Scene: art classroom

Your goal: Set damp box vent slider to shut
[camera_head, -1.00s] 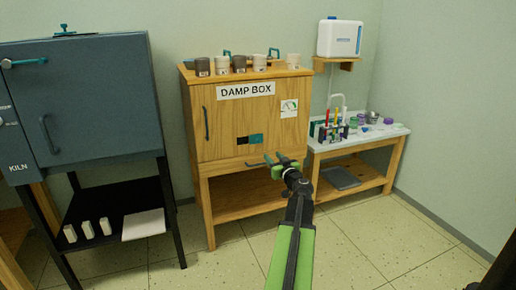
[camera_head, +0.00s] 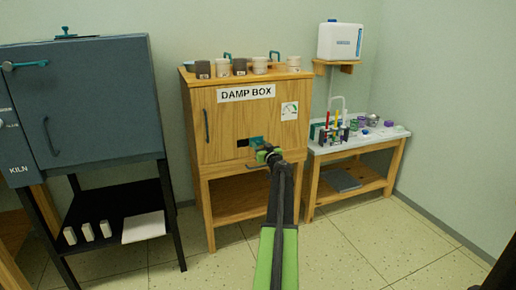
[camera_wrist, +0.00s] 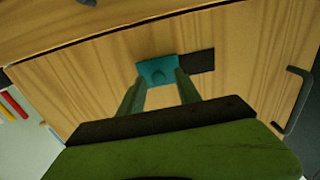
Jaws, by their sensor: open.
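The wooden damp box (camera_head: 225,120) stands against the back wall, with its name label on the front. Its vent is a dark slot (camera_head: 242,143) low on the front, with a teal slider (camera_head: 256,141) at the slot's right part. In the wrist view the teal slider (camera_wrist: 158,70) lies ahead, with the dark opening (camera_wrist: 201,61) beside it on the right. My gripper (camera_head: 265,152) is at the slider. In the wrist view its open fingers (camera_wrist: 160,92) point at the slider, one near each side. I cannot tell whether they touch it.
Several cups (camera_head: 239,67) stand on top of the damp box. The kiln (camera_head: 80,100) is at left on a black stand. A side table (camera_head: 385,136) with brushes and paint pots is at right. A door handle (camera_wrist: 294,100) shows in the wrist view.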

